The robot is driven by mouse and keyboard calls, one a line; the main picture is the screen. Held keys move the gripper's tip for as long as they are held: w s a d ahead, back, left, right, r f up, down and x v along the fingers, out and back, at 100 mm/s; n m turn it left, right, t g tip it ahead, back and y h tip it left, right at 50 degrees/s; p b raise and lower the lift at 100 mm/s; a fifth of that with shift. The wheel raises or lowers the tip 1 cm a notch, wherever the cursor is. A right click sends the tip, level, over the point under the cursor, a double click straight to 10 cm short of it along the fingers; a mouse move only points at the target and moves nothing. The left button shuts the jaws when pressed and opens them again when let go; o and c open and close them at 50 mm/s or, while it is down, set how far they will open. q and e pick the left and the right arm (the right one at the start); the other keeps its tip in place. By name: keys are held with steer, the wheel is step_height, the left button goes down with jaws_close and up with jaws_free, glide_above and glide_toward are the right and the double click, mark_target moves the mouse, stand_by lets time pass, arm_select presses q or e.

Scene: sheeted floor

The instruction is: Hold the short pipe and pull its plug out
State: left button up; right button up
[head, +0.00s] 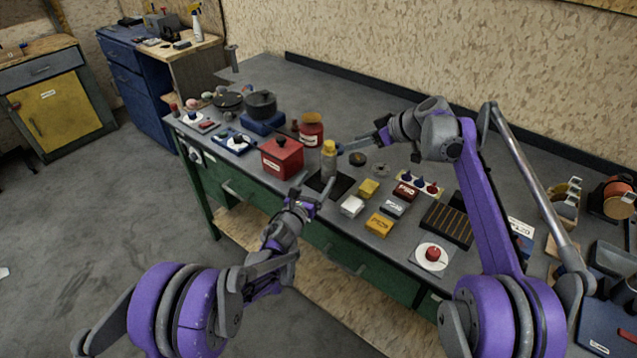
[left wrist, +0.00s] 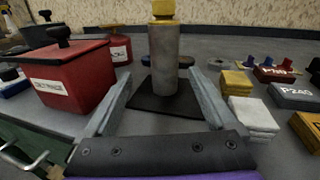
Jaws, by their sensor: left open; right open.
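The short pipe (head: 328,167) is a grey cylinder standing upright on a dark square mat (head: 341,187) near the bench's front edge. Its yellow plug (head: 328,147) sits in the top. In the left wrist view the pipe (left wrist: 164,62) stands between my left gripper's two fingers, with gaps at both sides; the plug (left wrist: 163,10) is cut by the top edge. My left gripper (head: 316,189) is open, low and in front of the pipe. My right gripper (head: 352,146) is open, pointing left, just right of the plug.
A red box (head: 282,158) stands left of the pipe, with a red canister (head: 311,130) behind. Small yellow, white and dark blocks (head: 369,188) lie to the right. A white plate with a red knob (head: 431,257) is at the front right. The bench's back is mostly clear.

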mark_target(333, 161)
arm_select(q)
steer(key=shift+w+d+f+m, duration=0.15)
steer(key=shift+d+f+m, duration=0.15)
steer(key=shift+m, duration=0.1)
steer(key=shift+w+d, duration=0.2)
steer(key=shift+w, duration=0.05)
steer(key=x, duration=1)
steer(key=shift+d, duration=0.1)
